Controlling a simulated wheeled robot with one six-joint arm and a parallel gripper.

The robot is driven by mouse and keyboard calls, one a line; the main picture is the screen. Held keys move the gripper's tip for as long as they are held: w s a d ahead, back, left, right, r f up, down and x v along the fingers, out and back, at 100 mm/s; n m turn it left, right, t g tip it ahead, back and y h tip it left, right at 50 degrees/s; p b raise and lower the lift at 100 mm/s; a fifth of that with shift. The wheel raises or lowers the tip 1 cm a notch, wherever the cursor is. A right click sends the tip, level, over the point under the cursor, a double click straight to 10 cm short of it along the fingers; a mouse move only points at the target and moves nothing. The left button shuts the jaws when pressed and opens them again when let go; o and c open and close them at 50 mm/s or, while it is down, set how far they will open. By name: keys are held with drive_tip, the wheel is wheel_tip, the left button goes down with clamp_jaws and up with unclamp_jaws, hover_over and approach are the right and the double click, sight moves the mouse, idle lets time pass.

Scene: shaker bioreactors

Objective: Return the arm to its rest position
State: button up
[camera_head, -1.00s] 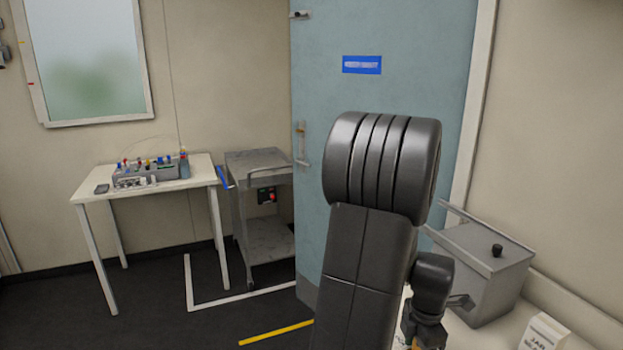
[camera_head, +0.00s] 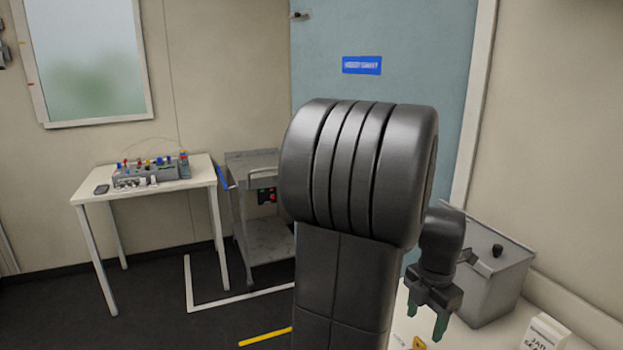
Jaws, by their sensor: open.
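My arm (camera_head: 345,270) stands large in the middle of the view, with its thick ribbed dark joint (camera_head: 360,170) in front of the blue-green door. My gripper (camera_head: 427,325) hangs down to the right of the arm, with its two green-tipped fingers apart and nothing seen between them. It is above the pale bench at the lower right, in front and to the left of the grey lidded box (camera_head: 490,285). My arm hides much of the door and part of the bench.
A white box with lettering (camera_head: 545,336) stands on the bench at the lower right. A white table (camera_head: 200,172) with a rack of coloured-cap items (camera_head: 150,170) is at the left, beside a grey cart (camera_head: 265,235). The floor between is clear, with white and yellow lines.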

sight(419, 341)
wheel_tip(419, 341, down, 9)
drive_tip(key=shift+f, duration=0.45)
drive_tip(key=m, duration=0.5)
drive_tip(key=shift+r, duration=0.1)
drive_tip(key=m, duration=0.5)
drive_tip(key=shift+w, duration=0.1)
drive_tip(key=m, duration=0.5)
drive_tip(key=shift+p, duration=0.3)
drive_tip(key=shift+m, duration=1.8)
